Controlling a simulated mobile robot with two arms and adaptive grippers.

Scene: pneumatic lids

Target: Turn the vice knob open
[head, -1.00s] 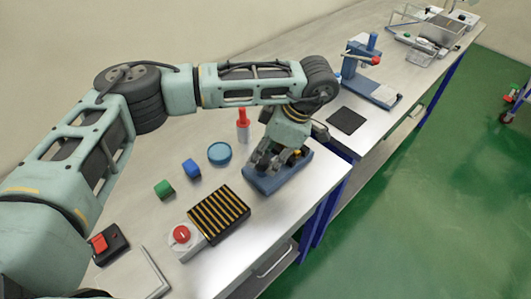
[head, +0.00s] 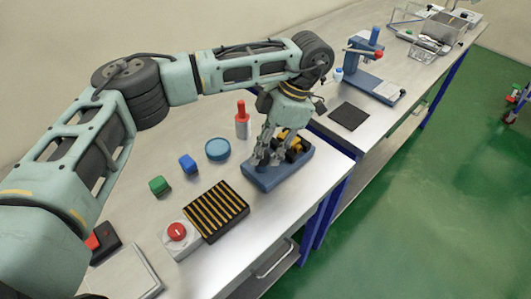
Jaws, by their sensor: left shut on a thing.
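The vice has a blue base (head: 284,176) near the front right edge of the near table. A yellow and black part (head: 297,146) of it shows on top, to the right of my fingers. My left gripper (head: 267,158) reaches down over the left part of the vice, its fingers pointing down. It is shut on the vice knob, which the fingers mostly hide. My right gripper is not in view.
A black and yellow slotted rack (head: 217,210), a red button box (head: 178,236), green block (head: 159,186), blue block (head: 188,164), round blue dish (head: 217,149) and red-topped bottle (head: 242,121) stand left of the vice. A blue press (head: 372,84) stands farther back.

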